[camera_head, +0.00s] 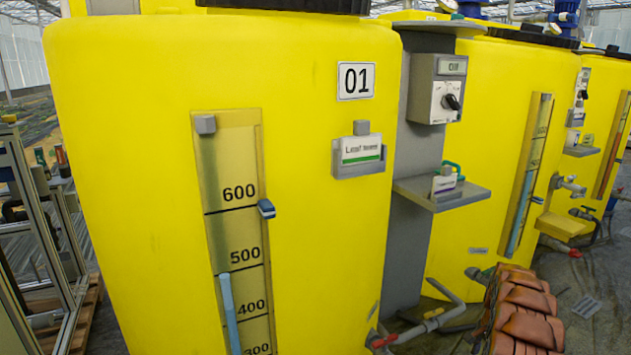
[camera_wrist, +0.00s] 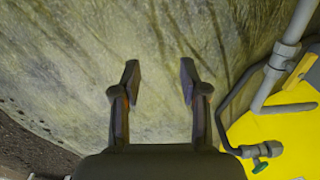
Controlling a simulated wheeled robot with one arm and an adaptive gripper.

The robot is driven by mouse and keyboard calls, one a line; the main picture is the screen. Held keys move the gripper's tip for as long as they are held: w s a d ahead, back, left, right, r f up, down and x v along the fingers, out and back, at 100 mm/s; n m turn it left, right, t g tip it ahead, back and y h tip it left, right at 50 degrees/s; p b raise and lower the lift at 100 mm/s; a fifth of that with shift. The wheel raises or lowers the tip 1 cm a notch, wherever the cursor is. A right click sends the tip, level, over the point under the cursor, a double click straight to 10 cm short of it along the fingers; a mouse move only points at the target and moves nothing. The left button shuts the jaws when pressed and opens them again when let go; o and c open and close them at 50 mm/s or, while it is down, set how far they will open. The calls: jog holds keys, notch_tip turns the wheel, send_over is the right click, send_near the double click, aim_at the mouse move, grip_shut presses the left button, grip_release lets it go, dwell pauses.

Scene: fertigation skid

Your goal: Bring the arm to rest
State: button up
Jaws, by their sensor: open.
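My gripper (camera_wrist: 159,82) shows in the wrist view with its two dark fingers apart and nothing between them. Behind the fingers is a pale, streaked, greenish surface. The fingers do not appear to touch anything. My gripper and arm are not in the head view.
A large yellow tank (camera_head: 150,130) marked 01 fills the head view's left and middle. A grey shelf (camera_head: 441,193) and a switch box (camera_head: 437,90) stand right of it. Brown stacked pieces (camera_head: 520,310) lie low right. Grey pipe (camera_wrist: 278,75) and a green-handled valve (camera_wrist: 260,150) are right of my gripper.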

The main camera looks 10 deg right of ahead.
jog(key=s+a+r+n+p, duration=0.1)
jog(key=a+r+n+p, duration=0.1)
jog(key=a+r+p, duration=0.65)
jog(key=s+a+r+n+p, duration=0.15)
jog(key=a+r, duration=0.35)
jog(key=r, duration=0.9)
jog(key=a+r+n+p, duration=0.2)
jog(key=a+r+p, duration=0.2)
jog(key=a+r, duration=0.5)
jog(key=s+a+r+n+p, duration=0.1)
jog(key=s+a+r+p, duration=0.3)
jog(key=r, duration=0.3)
jog(key=s+a+r+n+g+p, duration=0.1)
jog(key=s+a+r+n+p, duration=0.2)
jog(key=r, duration=0.5)
jog(key=s+a+r+p, duration=0.4)
jog(key=s+r, duration=0.1)
jog(key=r, duration=0.2)
jog(key=s+a+r+n+p, duration=0.3)
jog(key=s+r+p, duration=0.4)
jog(key=s, duration=0.5)
jog(key=s+a+r+n+p, duration=0.3)
jog(key=s+a+r+p, duration=0.3)
jog(key=s+r, duration=0.3)
jog(key=s+p, duration=0.1)
jog(key=s, duration=0.3)
jog(key=shift+r+g+p, duration=0.15)
jog(key=shift+g+p, duration=0.2)
jog(key=shift+g, duration=0.05)
jog(key=shift+o, duration=0.3)
